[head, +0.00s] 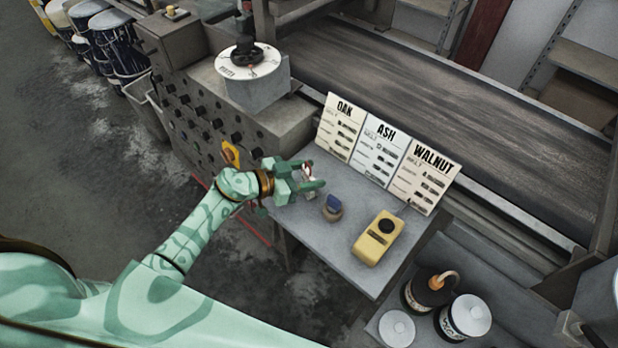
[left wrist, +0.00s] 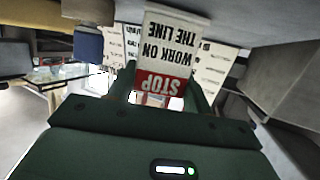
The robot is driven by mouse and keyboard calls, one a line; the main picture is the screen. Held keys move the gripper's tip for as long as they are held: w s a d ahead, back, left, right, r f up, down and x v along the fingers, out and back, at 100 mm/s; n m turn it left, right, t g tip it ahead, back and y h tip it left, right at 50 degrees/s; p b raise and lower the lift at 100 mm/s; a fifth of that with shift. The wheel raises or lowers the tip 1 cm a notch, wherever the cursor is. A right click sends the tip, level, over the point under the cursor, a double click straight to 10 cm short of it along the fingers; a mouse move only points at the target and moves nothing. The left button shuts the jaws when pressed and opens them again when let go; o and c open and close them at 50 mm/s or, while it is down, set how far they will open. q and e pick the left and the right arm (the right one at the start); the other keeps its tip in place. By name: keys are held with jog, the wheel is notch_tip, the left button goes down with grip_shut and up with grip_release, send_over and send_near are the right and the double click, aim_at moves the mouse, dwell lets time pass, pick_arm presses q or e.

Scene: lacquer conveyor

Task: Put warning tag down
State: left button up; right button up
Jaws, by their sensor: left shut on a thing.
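The warning tag (left wrist: 167,50) is a white and red card reading STOP and WORK ON THE LINE, upside down in the left wrist view. My left gripper (head: 314,175) is shut on its red end, with a dark green finger on each side. In the head view only a small red and white bit of the tag (head: 307,172) shows between the fingers; the rest is hidden. The gripper is over the left part of the small grey table (head: 335,243), near the control panel. I cannot tell whether the tag touches the table. My right gripper is not in view.
Cans (head: 465,317) stand at lower right. Bare table lies between these objects.

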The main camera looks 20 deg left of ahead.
pick_arm(q)
jog(key=shift+f, duration=0.15)
jog(key=o, duration=1)
jog(key=shift+c, duration=0.2)
jog(key=shift+r, duration=0.2)
jog(key=p+v, duration=0.3)
jog(key=v, duration=0.9)
